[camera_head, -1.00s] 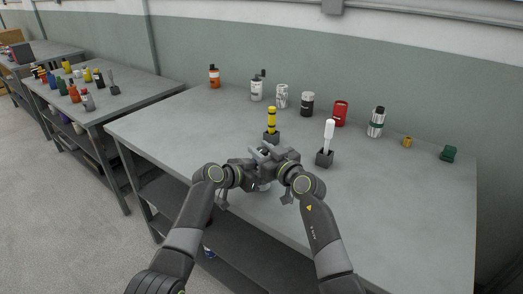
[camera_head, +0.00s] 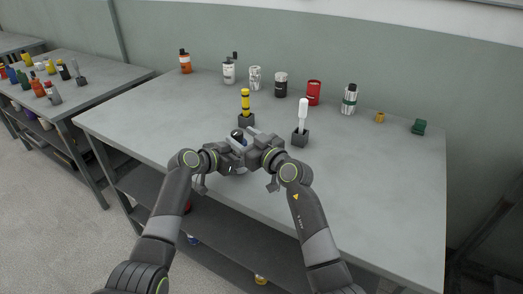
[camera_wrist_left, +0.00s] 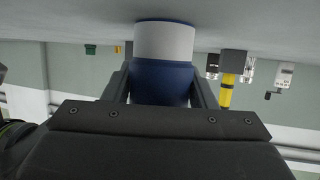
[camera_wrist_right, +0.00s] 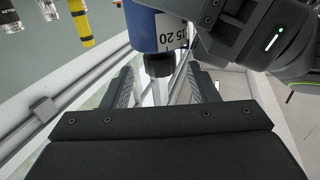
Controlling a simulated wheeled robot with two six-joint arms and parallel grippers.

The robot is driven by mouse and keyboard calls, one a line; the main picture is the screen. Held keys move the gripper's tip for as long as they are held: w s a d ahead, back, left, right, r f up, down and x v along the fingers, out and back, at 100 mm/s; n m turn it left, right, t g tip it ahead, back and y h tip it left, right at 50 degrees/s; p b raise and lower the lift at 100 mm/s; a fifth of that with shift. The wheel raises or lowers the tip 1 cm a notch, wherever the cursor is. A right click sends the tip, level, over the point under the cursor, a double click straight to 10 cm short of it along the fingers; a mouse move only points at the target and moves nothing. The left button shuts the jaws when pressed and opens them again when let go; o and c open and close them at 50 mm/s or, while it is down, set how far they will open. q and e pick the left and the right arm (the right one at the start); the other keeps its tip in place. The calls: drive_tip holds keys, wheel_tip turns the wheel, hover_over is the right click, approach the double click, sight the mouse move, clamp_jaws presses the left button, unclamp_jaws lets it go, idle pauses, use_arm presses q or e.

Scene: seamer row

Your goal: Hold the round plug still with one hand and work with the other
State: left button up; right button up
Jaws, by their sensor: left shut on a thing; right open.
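In the left wrist view the fingers of my left gripper (camera_wrist_left: 160,85) are shut on the blue body, above the white base (camera_wrist_left: 165,40). My right gripper (camera_head: 250,140) is open near the dark top. In the right wrist view that dark end (camera_wrist_right: 159,65) lies between its spread fingers, below a white label with numbers.
A yellow-and-black stick in a dark block (camera_head: 246,119) and a white-handled tool in another block (camera_head: 300,138) stand just behind. Several containers, including a red can (camera_head: 313,92), line the back.

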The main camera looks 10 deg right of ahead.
drive_tip(key=v, duration=0.8)
drive_tip(key=shift+s+d, duration=0.25)
drive_tip(key=shift+s, duration=0.1)
